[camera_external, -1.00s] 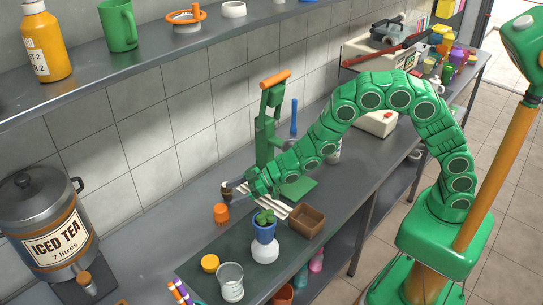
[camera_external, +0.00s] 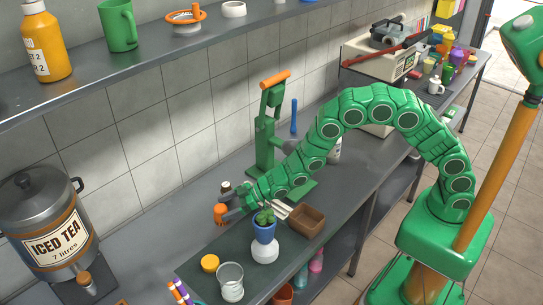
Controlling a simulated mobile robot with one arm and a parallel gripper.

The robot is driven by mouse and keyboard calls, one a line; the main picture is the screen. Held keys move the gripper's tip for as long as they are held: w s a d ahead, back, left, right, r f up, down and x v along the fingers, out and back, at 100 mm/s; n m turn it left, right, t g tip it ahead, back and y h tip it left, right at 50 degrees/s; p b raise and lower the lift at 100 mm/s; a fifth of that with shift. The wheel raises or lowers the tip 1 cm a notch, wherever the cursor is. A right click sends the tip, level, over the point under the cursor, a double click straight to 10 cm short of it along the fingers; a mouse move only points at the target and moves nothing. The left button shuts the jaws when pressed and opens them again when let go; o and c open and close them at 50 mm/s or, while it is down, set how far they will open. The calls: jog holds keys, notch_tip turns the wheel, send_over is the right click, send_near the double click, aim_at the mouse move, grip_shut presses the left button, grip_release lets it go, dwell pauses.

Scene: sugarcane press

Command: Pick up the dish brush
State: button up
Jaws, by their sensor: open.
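No dish brush is plain to see at this size. A small orange object (camera_external: 220,214) stands on the counter near the wall, left of the green press; it may be the brush, but its shape is too small to tell. My gripper (camera_external: 229,208) is open, low over the counter, with its fingers right at the orange object. I cannot tell whether they touch it. A small dark object with a pale part (camera_external: 226,188) shows just behind the fingers. An upright blue handle (camera_external: 294,117) stands behind the press; what it belongs to is hidden.
An iced tea dispenser (camera_external: 45,225) is far left.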

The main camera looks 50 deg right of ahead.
aim_at(217, 211)
jog(key=shift+x, duration=2.15)
jog(key=shift+r, duration=0.1)
jog(key=c, duration=1.1)
jog(key=shift+o, duration=0.2)
jog(key=shift+r, duration=0.1)
